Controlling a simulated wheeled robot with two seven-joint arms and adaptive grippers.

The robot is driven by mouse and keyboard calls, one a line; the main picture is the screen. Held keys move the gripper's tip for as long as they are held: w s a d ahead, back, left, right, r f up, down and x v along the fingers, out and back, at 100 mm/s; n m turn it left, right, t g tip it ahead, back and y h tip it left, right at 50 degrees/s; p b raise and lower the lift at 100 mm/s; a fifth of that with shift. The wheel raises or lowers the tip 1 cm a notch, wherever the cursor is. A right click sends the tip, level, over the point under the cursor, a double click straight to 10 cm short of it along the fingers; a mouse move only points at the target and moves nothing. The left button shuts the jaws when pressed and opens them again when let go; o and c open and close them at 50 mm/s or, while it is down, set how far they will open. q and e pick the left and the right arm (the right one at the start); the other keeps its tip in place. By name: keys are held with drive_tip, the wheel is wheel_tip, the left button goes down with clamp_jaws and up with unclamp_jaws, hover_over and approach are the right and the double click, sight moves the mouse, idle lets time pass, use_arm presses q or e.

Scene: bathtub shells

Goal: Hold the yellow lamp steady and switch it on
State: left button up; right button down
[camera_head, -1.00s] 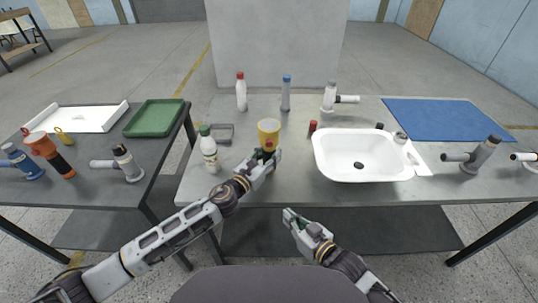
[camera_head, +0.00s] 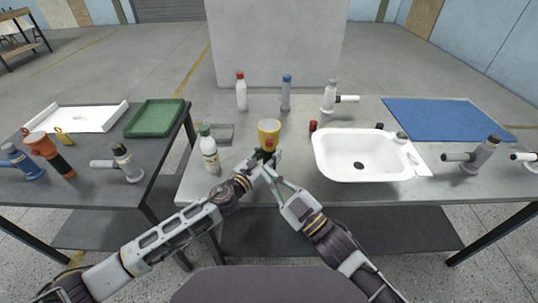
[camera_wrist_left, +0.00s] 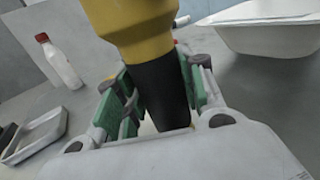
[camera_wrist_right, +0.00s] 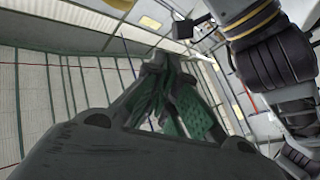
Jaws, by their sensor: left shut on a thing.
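The yellow lamp (camera_head: 268,130) stands upright at the front of the middle table, yellow head up, with a small red patch on its near side. My left gripper (camera_head: 262,158) is shut around its black handle. In the left wrist view the yellow head (camera_wrist_left: 135,25) rises above the black handle (camera_wrist_left: 162,95), which sits between the green finger pads. My right gripper (camera_head: 268,170) is close in front of the lamp's lower part, by the left fingers; I cannot tell whether it touches. In the right wrist view its fingers (camera_wrist_right: 160,62) look closed together and empty.
A green-capped white bottle (camera_head: 209,152) and a grey tray (camera_head: 222,134) stand left of the lamp. A small red-topped item (camera_head: 312,127) and a white basin (camera_head: 322,160) are to the right. Red-capped (camera_head: 241,93) and blue-capped (camera_head: 286,94) bottles stand behind.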

sight(271, 151)
drive_tip(key=shift+w, duration=0.15)
drive_tip(key=w, duration=0.8)
drive_tip(key=shift+w, duration=0.25)
idle(0.5)
drive_tip(key=shift+w, duration=0.55)
idle(2.0)
drive_tip(key=shift+s, duration=0.55)
drive_tip(key=shift+s, duration=0.15)
drive_tip(key=shift+s, duration=2.85)
use_arm(q)
drive_tip(key=o, duration=1.2)
